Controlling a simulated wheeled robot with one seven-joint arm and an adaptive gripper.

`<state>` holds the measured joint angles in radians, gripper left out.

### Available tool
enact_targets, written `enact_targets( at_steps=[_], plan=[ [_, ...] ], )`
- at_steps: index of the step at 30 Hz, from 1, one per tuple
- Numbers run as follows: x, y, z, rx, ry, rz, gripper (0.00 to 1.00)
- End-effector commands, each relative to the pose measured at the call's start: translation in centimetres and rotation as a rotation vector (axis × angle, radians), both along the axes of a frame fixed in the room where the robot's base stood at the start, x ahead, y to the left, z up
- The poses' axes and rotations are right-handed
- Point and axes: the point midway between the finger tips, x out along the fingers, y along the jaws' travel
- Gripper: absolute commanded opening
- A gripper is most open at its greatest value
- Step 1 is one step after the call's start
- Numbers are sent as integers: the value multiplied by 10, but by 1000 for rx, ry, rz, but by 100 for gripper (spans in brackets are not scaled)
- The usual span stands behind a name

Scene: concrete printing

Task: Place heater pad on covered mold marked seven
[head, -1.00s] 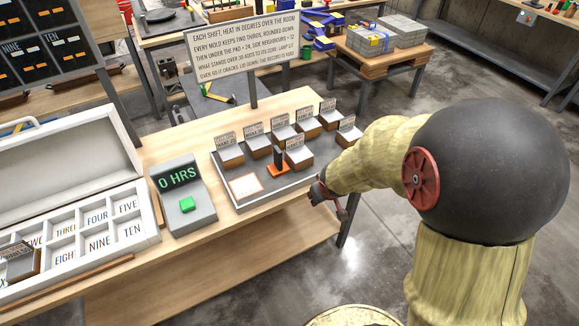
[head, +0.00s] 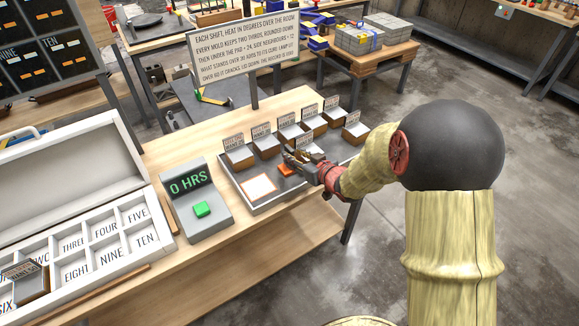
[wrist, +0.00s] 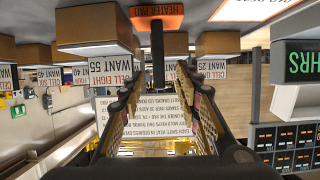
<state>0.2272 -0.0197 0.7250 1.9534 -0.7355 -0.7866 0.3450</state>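The heater pad (head: 286,169) is an orange slab with an upright black handle, standing on the grey tray (head: 262,203). In the wrist view, which is upside down, the pad (wrist: 172,20) reads "HEATER PAD". Its black handle (wrist: 157,55) stands between my fingers. My gripper (head: 292,157) is at the handle and hides it in the head view; in the wrist view my gripper (wrist: 160,75) has its fingers apart, with gaps beside the handle. Several signed molds stand behind the pad; one sign (wrist: 110,67) reads "CELL EIGHT WANT 55". I cannot make out a seven on any.
A white-edged orange-framed square (head: 258,187) on the tray is bare. The timer box (head: 190,205) reads "0 HRS". An open white case (head: 160,255) with numbered compartments lies left, with one mold (head: 25,285) left of EIGHT. A rule sign (head: 245,48) stands behind.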

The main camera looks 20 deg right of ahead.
Motion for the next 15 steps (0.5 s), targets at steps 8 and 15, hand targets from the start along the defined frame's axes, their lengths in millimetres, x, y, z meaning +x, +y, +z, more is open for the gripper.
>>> enact_targets(
  at_steps=[8,15],
  plan=[
    [33,9,-20,-1,1,0,33],
    [39,11,-20,-2,1,-1,33]
  ],
)
